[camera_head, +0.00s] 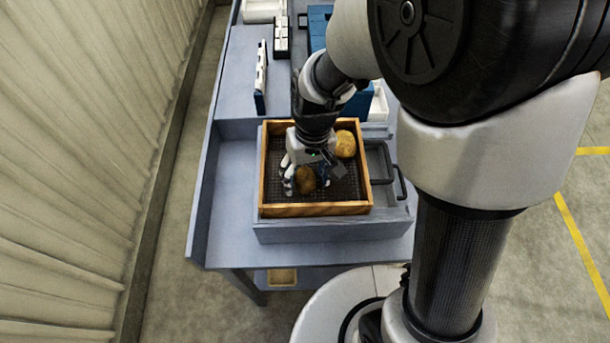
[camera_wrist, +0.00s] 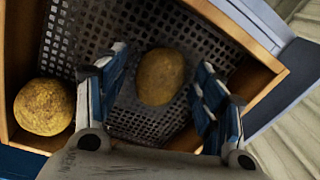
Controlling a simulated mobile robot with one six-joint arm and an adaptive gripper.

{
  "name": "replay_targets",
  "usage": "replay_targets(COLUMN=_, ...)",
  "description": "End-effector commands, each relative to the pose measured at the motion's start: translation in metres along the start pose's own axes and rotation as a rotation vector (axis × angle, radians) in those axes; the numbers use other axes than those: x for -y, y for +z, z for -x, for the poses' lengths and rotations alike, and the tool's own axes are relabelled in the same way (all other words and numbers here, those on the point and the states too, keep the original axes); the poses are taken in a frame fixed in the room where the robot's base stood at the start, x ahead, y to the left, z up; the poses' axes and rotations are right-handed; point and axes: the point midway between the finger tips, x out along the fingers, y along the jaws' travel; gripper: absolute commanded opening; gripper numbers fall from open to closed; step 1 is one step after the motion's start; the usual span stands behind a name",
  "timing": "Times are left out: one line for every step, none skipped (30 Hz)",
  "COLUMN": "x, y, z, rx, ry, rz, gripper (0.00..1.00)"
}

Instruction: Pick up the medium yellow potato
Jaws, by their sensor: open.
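A smaller oval yellow-brown potato (camera_head: 306,180) lies on the mesh floor of a wooden-framed tray (camera_head: 315,210). My gripper (camera_head: 304,174) points down into the tray with its fingers apart, one on each side of this potato. In the wrist view the same potato (camera_wrist: 161,77) shows between the two blue-and-white fingers of my gripper (camera_wrist: 162,68), with a gap on each side. A larger, rounder yellow potato (camera_head: 345,144) lies in the tray's far right corner; it shows at the left in the wrist view (camera_wrist: 44,106). I cannot tell for certain which counts as medium.
The tray's wooden walls (camera_wrist: 240,38) stand close around my gripper. The tray rests on a grey-blue bench (camera_head: 230,190) with dark handles (camera_head: 399,182) at its right. A blue-and-white upright part (camera_head: 261,75) and other bins stand farther back. A corrugated wall (camera_head: 80,150) runs along the left.

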Motion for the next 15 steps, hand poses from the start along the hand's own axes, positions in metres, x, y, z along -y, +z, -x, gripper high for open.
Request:
replay_targets(x=0.0000, y=-0.0001, z=0.0003, rx=0.000, ry=0.000, rz=0.000, gripper=0.62)
replay_targets(x=0.0000, y=-0.0001, z=0.0003, rx=0.000, ry=0.000, rz=0.000, gripper=0.60)
replay_targets(x=0.0000, y=-0.0001, z=0.0004, rx=0.000, ry=0.000, rz=0.000, gripper=0.57)
replay_targets(x=0.0000, y=-0.0002, z=0.0004, rx=0.000, ry=0.000, rz=0.000, gripper=0.55)
replay_targets(x=0.0000, y=-0.0002, z=0.0004, rx=0.000, ry=0.000, rz=0.000, gripper=0.53)
replay_targets(x=0.0000, y=-0.0002, z=0.0004, rx=0.000, ry=0.000, rz=0.000, gripper=0.51)
replay_targets(x=0.0000, y=-0.0002, z=0.0004, rx=0.000, ry=0.000, rz=0.000, gripper=0.48)
replay_targets(x=0.0000, y=-0.0002, z=0.0004, rx=0.000, ry=0.000, rz=0.000, gripper=0.47)
replay_targets(x=-0.0001, y=-0.0002, z=0.0004, rx=0.000, ry=0.000, rz=0.000, gripper=0.44)
replay_targets(x=-0.0001, y=-0.0002, z=0.0005, rx=0.000, ry=0.000, rz=0.000, gripper=0.42)
replay_targets(x=-0.0001, y=-0.0002, z=0.0005, rx=0.000, ry=0.000, rz=0.000, gripper=0.40)
replay_targets(x=-0.0001, y=-0.0002, z=0.0005, rx=0.000, ry=0.000, rz=0.000, gripper=0.37)
replay_targets(x=-0.0001, y=-0.0002, z=0.0005, rx=-0.001, ry=0.000, rz=0.000, gripper=0.35)
replay_targets(x=-0.0001, y=-0.0002, z=0.0005, rx=-0.001, ry=0.000, rz=0.000, gripper=0.33)
replay_targets(x=-0.0001, y=-0.0002, z=0.0005, rx=-0.001, ry=0.000, rz=0.000, gripper=0.30)
